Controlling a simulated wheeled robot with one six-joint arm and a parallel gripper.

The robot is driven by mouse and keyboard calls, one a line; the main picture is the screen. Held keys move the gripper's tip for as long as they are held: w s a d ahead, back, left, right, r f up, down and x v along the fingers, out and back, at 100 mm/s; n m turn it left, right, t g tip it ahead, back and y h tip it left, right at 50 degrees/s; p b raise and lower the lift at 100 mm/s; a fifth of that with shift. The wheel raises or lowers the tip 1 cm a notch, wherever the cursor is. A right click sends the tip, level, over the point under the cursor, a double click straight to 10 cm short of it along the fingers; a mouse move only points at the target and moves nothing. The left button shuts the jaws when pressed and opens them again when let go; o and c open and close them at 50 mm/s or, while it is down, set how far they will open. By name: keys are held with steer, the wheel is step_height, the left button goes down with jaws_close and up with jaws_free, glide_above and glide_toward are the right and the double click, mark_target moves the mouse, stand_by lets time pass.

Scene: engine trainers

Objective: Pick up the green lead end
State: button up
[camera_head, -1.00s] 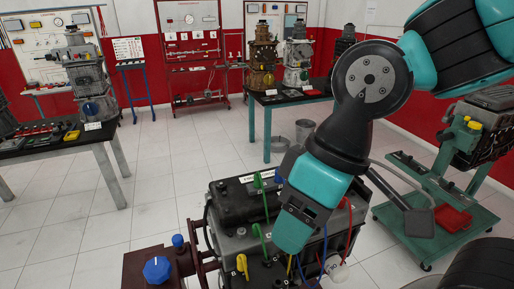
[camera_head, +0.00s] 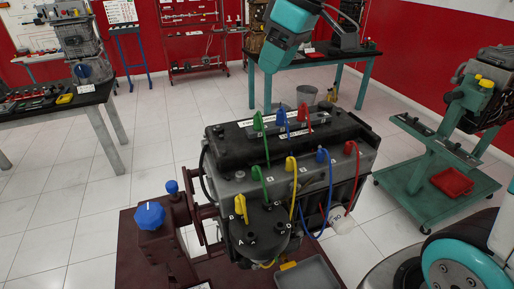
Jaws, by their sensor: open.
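A green lead end (camera_head: 258,121) stands upright in the top row of the black coil block on the engine unit, left of a blue and a red end. A second green lead end (camera_head: 257,173) sits lower, on the front ledge. A thin green lead runs near both. My gripper (camera_head: 274,70) is at the top of the view, pointing down, well above and apart from the green ends. Its fingertips are small and hard to make out. Nothing shows held in it.
Yellow lead ends (camera_head: 291,164), a blue end (camera_head: 322,156) and a red end (camera_head: 350,148) stand close by. A blue knob (camera_head: 149,215) is at left. A green trolley (camera_head: 420,190) stands right.

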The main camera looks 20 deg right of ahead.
steer(key=w+d+f+b, duration=0.3)
steer(key=w+d, duration=0.2)
steer(key=w, duration=0.1)
steer(key=p, duration=0.4)
glide_toward(259, 115)
steer(key=shift+t, duration=0.4)
steer(key=x, duration=0.5)
steer(key=shift+a+f, duration=0.15)
steer(key=shift+f, duration=0.05)
steer(key=x, duration=0.1)
steer(key=p+x, duration=0.2)
steer(key=x, duration=0.1)
steer(key=shift+s+f, duration=0.2)
steer(key=shift+s, duration=0.1)
steer(key=shift+w+a+f, duration=0.15)
steer(key=shift+f, duration=0.35)
jaws_close()
